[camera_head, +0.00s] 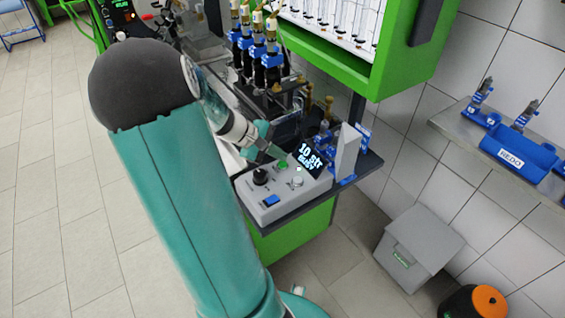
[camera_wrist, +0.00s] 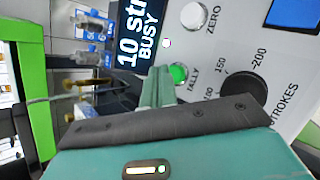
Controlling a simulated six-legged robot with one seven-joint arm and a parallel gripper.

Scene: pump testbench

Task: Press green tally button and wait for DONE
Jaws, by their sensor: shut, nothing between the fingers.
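The green tally button (camera_wrist: 179,73) sits on a light grey control box (camera_head: 312,184), with the word TALLY printed beside it. It also shows in the head view (camera_head: 282,164). My gripper (camera_wrist: 160,72) is shut and empty, its fingertips right beside the green button; I cannot tell whether they touch it. In the head view my gripper (camera_head: 277,154) reaches the button from the upper left. The dark display (camera_head: 311,160) on the box reads "10 str" and "BUSY".
The box also bears a white ZERO button (camera_wrist: 193,15), a black STROKES knob (camera_wrist: 243,88) and a blue button (camera_head: 271,200). Brass-fitted blue and black parts (camera_head: 262,50) stand behind. A grey bin (camera_head: 418,245) stands on the floor at right.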

